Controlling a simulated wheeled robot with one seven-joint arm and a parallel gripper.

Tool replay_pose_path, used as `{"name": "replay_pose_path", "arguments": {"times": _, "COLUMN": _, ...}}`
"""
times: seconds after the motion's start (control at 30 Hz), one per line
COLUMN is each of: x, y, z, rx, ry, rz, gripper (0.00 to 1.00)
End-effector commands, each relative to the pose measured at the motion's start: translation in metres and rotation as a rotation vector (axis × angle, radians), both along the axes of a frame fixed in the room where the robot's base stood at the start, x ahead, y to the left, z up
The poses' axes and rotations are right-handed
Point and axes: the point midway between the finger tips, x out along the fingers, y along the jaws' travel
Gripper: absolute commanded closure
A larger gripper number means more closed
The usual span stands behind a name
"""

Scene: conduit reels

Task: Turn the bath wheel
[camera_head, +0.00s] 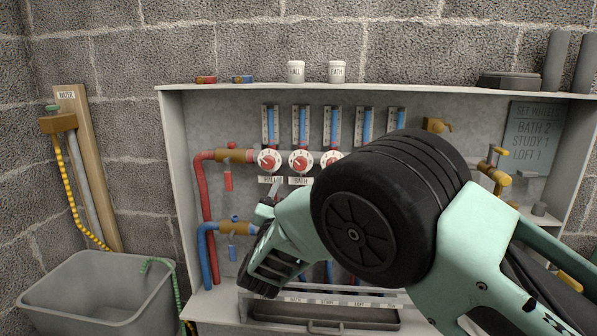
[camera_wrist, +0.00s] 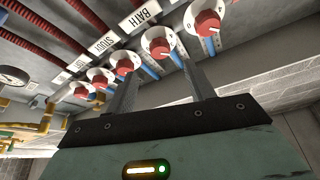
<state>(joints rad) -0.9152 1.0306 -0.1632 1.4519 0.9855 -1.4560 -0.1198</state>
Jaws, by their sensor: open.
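The bath wheel (camera_head: 301,161) is a white dial with a red knob above the BATH label (camera_head: 300,180) on the panel. It also shows in the wrist view (camera_wrist: 160,42), ahead of and between my two finger tips. My gripper (camera_head: 268,203) is open and empty, below the wheels in the head view. In the wrist view my gripper (camera_wrist: 160,68) points at the bath wheel, with one finger toward each side; I cannot tell whether they touch it. The bath wheel's pointer reading is too small to tell.
The hall wheel (camera_head: 268,160) is close on the left and the study wheel (camera_head: 332,160) on the right, partly hidden by my arm. Red pipe (camera_head: 205,200) and blue pipe (camera_head: 208,262) run at left. A board (camera_head: 533,140) reads BATH 2, STUDY 1, LOFT 1. A grey tub (camera_head: 100,295) stands left.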

Motion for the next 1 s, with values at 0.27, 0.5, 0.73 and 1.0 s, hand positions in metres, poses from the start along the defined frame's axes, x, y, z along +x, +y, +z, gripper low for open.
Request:
{"name": "replay_pose_path", "arguments": {"times": 0.27, "x": 0.052, "y": -0.009, "z": 0.020, "rx": 0.000, "ry": -0.002, "rz": -0.002, "gripper": 0.46}}
{"name": "replay_pose_path", "arguments": {"times": 0.5, "x": 0.077, "y": -0.013, "z": 0.029, "rx": -0.001, "ry": 0.000, "rz": 0.000, "gripper": 0.46}}
{"name": "replay_pose_path", "arguments": {"times": 0.73, "x": 0.081, "y": -0.014, "z": 0.032, "rx": -0.001, "ry": 0.001, "rz": 0.001, "gripper": 0.46}}
{"name": "replay_pose_path", "arguments": {"times": 1.0, "x": 0.081, "y": -0.014, "z": 0.032, "rx": -0.001, "ry": 0.001, "rz": 0.001, "gripper": 0.80}}
